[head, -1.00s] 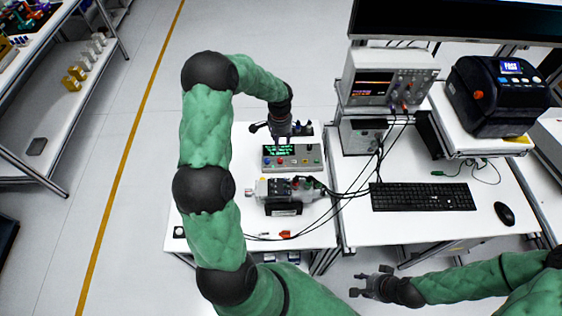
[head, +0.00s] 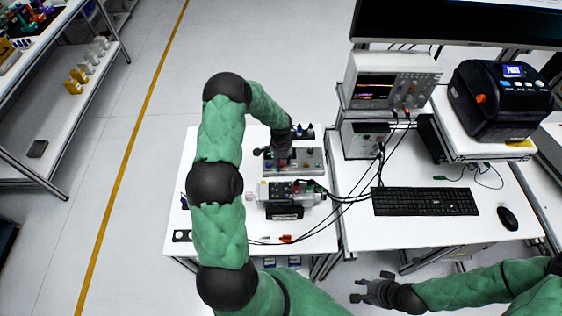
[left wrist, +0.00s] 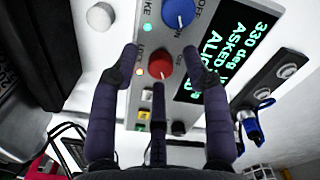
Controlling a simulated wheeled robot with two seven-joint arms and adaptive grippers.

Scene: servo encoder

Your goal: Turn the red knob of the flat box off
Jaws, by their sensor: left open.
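The flat box is a grey panel (head: 311,161) on the white table, partly covered by my left gripper (head: 284,152) in the head view. In the left wrist view its red knob (left wrist: 160,63) lies between the fingertips of my open left gripper (left wrist: 160,54), with a visible gap on each side. A blue knob (left wrist: 179,12) sits above the red one, and a dark display (left wrist: 228,50) with green text including "330 deg" is to the right. Small lamps glow left of the knobs. My right gripper (head: 366,288) seems open and empty, low in the head view, away from the box.
A grey device with cables (head: 290,194) lies just in front of the box. Black cables run right to the instrument stack with an oscilloscope (head: 390,85). A keyboard (head: 424,201) and mouse (head: 507,218) lie on the right table. The table's left part is mostly clear.

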